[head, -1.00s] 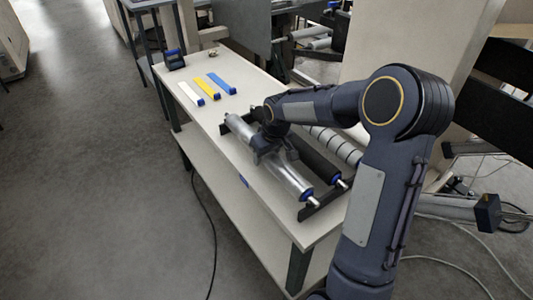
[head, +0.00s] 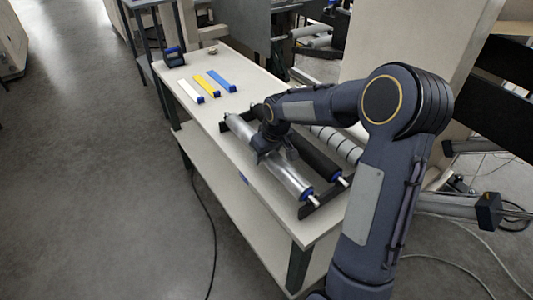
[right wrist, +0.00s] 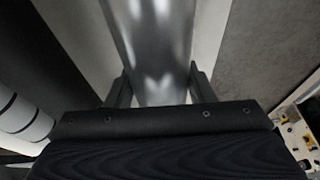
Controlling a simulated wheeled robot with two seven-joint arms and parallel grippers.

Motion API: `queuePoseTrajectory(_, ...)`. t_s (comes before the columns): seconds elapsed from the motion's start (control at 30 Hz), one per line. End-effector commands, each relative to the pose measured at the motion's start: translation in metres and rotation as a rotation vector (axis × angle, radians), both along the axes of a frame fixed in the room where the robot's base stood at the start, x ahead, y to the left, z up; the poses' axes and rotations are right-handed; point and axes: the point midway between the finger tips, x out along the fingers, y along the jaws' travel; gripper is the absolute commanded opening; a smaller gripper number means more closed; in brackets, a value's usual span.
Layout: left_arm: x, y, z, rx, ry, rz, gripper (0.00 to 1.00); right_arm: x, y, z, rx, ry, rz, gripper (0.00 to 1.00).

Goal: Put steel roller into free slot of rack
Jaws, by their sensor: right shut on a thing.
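The steel roller (head: 290,177) is a shiny cylinder with blue end collars, lying lengthwise along the left side of the rack (head: 322,198). My right gripper (head: 266,152) comes down over the roller's middle and is shut on it. In the right wrist view the roller (right wrist: 155,45) runs between the two fingers (right wrist: 158,88). The rack has dark end bars, and its near bar shows below the roller's near end. Whether the roller is fully seated in the slot I cannot tell. A black roller (head: 322,165) lies beside it in the rack. My left gripper is not in view.
A white ribbed roller (head: 338,143) lies right of the black one, partly behind my arm. White, yellow (head: 207,86) and blue (head: 222,81) strips lie at the table's far part. A dark blue-and-black object (head: 174,57) stands at the far left corner. The table (head: 215,125) is clear along its left edge.

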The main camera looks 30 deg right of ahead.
Motion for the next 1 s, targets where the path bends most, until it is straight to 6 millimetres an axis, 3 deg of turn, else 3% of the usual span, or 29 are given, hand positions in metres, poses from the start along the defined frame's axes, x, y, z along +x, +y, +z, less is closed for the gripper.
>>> queuePoseTrajectory(0.23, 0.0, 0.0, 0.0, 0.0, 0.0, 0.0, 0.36, 0.001, 0.0, 0.001, 0.0, -0.004, 0.0, 0.08)
queuePoseTrajectory(0.27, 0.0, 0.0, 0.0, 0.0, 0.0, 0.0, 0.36, 0.001, 0.0, 0.001, 0.0, -0.004, 0.0, 0.5)
queuePoseTrajectory(0.43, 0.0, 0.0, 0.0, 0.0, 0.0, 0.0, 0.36, 0.001, 0.0, 0.0, 0.0, -0.002, 0.0, 0.72)
queuePoseTrajectory(0.77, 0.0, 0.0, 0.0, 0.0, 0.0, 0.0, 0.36, -0.001, 0.0, 0.001, 0.0, 0.003, 0.0, 0.74)
queuePoseTrajectory(1.0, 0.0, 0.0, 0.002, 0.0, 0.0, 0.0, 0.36, -0.011, -0.001, 0.037, 0.001, -0.003, -0.001, 0.74)
